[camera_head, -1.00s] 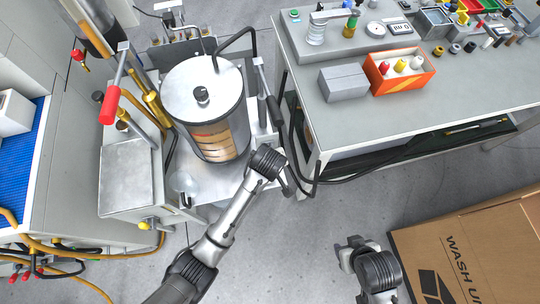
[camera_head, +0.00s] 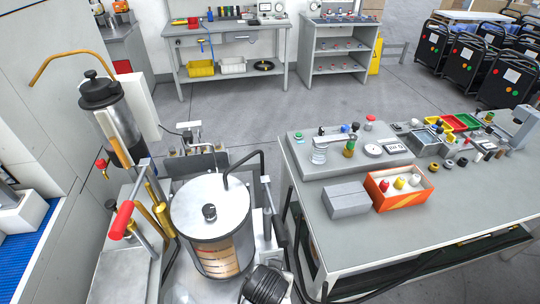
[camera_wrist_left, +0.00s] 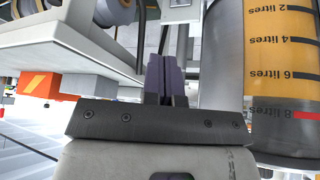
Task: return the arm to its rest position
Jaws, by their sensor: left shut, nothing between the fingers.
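In the left wrist view my left gripper (camera_wrist_left: 165,78) has its dark fingers pressed together with nothing between them. A transparent cylinder (camera_wrist_left: 285,75) with orange contents and litre marks stands right of the fingers, apart from them in the picture. In the head view, the same metal-lidded vessel (camera_head: 212,215) stands at lower left of centre. My right gripper is out of view.
A grey workbench (camera_head: 350,243) stands to the right, bearing a grey box (camera_head: 346,200) and an orange bin (camera_head: 397,188). A red-handled lever (camera_head: 121,220) rises left of the vessel. Black hoses run between vessel and bench. Open floor (camera_head: 270,120) lies behind.

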